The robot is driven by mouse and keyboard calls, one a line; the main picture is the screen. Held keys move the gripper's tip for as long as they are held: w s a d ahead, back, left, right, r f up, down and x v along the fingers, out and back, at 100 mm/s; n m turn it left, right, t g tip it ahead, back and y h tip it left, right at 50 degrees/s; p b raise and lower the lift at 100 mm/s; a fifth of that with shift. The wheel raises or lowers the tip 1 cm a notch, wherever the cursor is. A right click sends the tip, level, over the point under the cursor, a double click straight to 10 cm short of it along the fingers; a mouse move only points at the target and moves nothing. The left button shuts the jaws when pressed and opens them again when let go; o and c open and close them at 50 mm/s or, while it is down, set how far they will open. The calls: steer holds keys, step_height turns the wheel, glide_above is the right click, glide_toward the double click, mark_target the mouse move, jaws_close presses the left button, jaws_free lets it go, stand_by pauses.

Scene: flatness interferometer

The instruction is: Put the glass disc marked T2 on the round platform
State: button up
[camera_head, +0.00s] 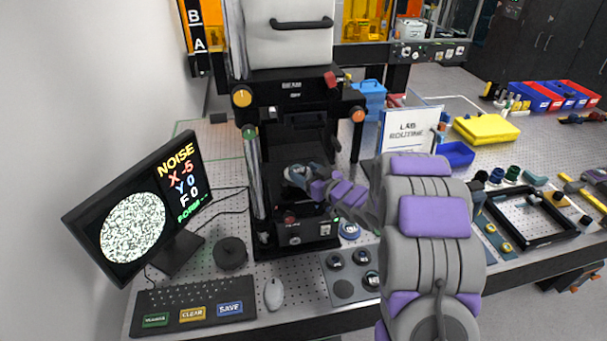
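My arm reaches from the lower right into the bay of the black interferometer (283,232). My gripper (303,174) is at the arm's far end, inside the bay and over the round platform area. It is small and dark there, and I cannot tell whether its fingers are open or shut, or hold a disc. The round platform is mostly hidden by the gripper. A grey holder plate (326,272) on the bench front bears several small round discs, with one flat grey circle at its lower left. A further round piece (349,230) lies by the interferometer's base. No T2 mark is readable.
A monitor (140,208) reading NOISE, a keyboard (195,304), a mouse (273,294) and a dark round puck (230,253) are at left. A LAB ROUTINE sign (410,131), a yellow case (487,129) and a black frame (532,222) are at right. Bare bench shows between them.

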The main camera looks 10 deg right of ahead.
steer(key=shift+o, duration=1.1)
steer(key=shift+d, duration=0.3)
steer(key=shift+a, duration=0.7)
steer(key=shift+d, duration=0.3)
steer(key=shift+a, duration=0.1)
